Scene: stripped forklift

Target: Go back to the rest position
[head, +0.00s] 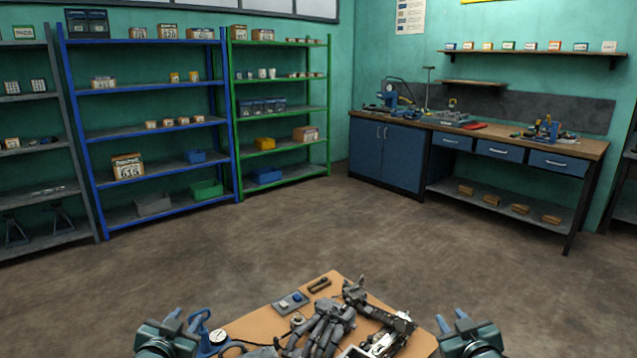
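My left gripper (185,319) is at the bottom left of the head view, with its two blue fingertips pointing forward and a gap between them. It looks open and empty, beside the left edge of a tan work table (255,325). My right gripper (451,320) is at the bottom right, beyond the table's right edge. Its fingertips are also apart with nothing between them. The lower parts of both grippers are cut off by the picture's bottom edge.
On the table lie a grey mechanical assembly (330,325), a small box with a blue button (291,302) and a dark handle (320,285). A blue tool with a round gauge (217,338) is close to my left gripper. Blue shelves (150,135) and a workbench (480,135) stand far off across clear floor.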

